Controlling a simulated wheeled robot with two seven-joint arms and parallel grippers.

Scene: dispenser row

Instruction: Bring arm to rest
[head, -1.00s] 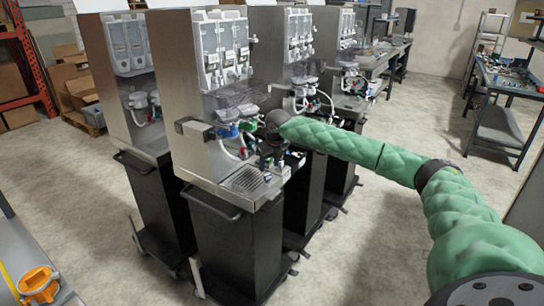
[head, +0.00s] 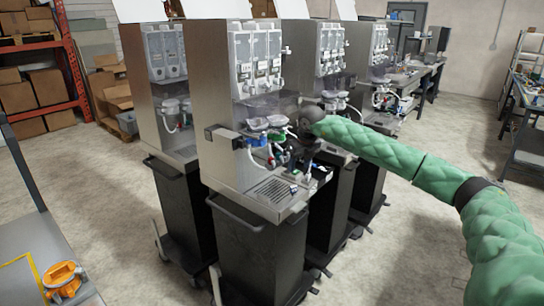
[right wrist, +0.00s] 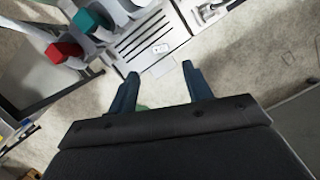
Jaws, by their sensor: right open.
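My right arm, in a green quilted sleeve, reaches in from the right in the head view. My right gripper (head: 305,160) is in front of the nearest dispenser machine (head: 222,110), above its drip tray (head: 275,189). In the right wrist view the two dark blue fingers (right wrist: 160,88) stand apart with nothing between them. Beyond them are the drip tray (right wrist: 137,38) with a small white item (right wrist: 161,48) on it, and a red part (right wrist: 64,52) and a green part (right wrist: 90,20) of the machine. My left gripper is not in view.
More dispensers on black carts stand in a row behind the nearest one. An orange object (head: 62,280) lies on a grey surface at the lower left. Shelving (head: 45,70) with boxes is at the back left, workbenches at the right. The floor between is clear.

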